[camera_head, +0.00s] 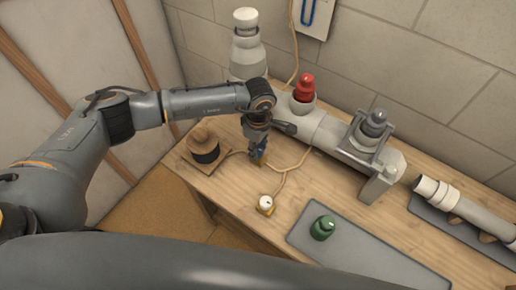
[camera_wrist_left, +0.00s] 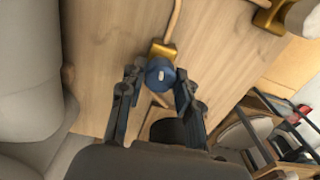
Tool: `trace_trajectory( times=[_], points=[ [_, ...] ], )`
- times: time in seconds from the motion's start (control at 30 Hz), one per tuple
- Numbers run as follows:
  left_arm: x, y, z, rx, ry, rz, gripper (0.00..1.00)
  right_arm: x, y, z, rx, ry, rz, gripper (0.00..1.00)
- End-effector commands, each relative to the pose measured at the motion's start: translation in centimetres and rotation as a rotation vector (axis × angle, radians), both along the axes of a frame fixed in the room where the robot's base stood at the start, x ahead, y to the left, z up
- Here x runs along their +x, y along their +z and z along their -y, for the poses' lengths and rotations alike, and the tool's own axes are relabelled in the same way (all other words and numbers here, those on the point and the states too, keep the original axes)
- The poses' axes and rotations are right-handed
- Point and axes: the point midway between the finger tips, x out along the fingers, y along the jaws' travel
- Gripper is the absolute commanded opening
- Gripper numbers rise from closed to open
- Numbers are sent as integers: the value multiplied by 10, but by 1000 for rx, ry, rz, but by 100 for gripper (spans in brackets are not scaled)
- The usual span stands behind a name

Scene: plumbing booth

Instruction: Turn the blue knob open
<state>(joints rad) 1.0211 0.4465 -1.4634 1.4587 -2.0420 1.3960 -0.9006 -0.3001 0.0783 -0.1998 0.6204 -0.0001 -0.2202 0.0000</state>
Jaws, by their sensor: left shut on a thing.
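The blue knob (camera_wrist_left: 160,73) sits on a brass valve body (camera_wrist_left: 161,48) on the wooden bench, seen in the left wrist view. A small white mark shows on its face. My left gripper (camera_wrist_left: 159,76) has a finger on either side of the knob and is shut on it. In the head view my left gripper (camera_head: 258,150) points down at the bench, and the brass body (camera_head: 260,161) shows beneath it. The knob itself is mostly hidden there by the fingers. My right gripper is not in view.
A white knob on a brass valve (camera_head: 266,203) stands in front. A large pipe with a red fitting (camera_head: 304,87) lies behind.

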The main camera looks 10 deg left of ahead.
Motion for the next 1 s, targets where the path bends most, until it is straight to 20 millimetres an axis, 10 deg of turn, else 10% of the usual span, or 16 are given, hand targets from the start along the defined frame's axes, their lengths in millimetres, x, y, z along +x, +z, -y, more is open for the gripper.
trace_trajectory(
  times=[1.0],
  points=[
    [1,-2,0,-3,954,1,2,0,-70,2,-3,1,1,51]
  ],
)
